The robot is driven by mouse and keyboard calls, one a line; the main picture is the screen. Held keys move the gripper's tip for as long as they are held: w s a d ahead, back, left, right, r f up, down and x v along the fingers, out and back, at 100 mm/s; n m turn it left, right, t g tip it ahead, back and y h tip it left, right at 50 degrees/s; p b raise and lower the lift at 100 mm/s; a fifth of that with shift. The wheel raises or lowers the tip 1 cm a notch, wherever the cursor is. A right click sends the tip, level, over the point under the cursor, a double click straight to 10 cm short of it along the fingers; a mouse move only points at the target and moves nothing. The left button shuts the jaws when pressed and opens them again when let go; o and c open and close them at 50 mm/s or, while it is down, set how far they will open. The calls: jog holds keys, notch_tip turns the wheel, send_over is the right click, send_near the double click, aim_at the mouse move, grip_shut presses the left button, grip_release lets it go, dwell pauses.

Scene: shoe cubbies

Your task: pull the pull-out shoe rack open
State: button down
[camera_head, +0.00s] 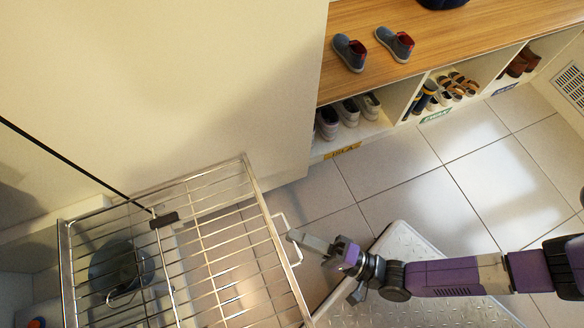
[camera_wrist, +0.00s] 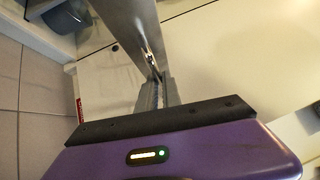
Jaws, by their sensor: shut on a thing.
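The pull-out shoe rack (camera_head: 215,240) is a silver wire frame at the lower left of the head view. It stands out from the cabinet over the tiled floor. A looped metal handle (camera_head: 299,252) is on its right end.
A dark round object (camera_head: 122,266) shows through the wires at the rack's left. A tall cream panel (camera_head: 200,100) stands behind. A wooden-topped bench (camera_head: 450,40) with shoes is at the upper right. A grey metal-plate platform (camera_head: 405,255) lies under my arm. Tiled floor (camera_head: 400,180) is open between.

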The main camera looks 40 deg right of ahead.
jog(key=shift+f, duration=0.1)
jog(key=c, duration=1.5)
grip_release()
jog(key=shift+p+v, duration=0.4)
jog(key=shift+v, duration=3.5)
jog(key=d+r+n+g+h+p, duration=0.1)
jog(key=r+n+h+p, duration=0.1)
jog(key=r+n+p, duration=0.3)
jog(key=d+r+n+g+h+p, duration=0.1)
jog(key=r+n+h+p, duration=0.2)
jog(key=r+p, duration=1.1)
jog(key=d+r+n+g+h+p, duration=0.1)
jog(key=r+n+p, duration=0.6)
jog(key=r, duration=2.2)
jog(key=shift+w+d+h+p, duration=0.15)
jog(key=shift+d+h+p, duration=0.25)
jog(key=shift+h+p, duration=0.55)
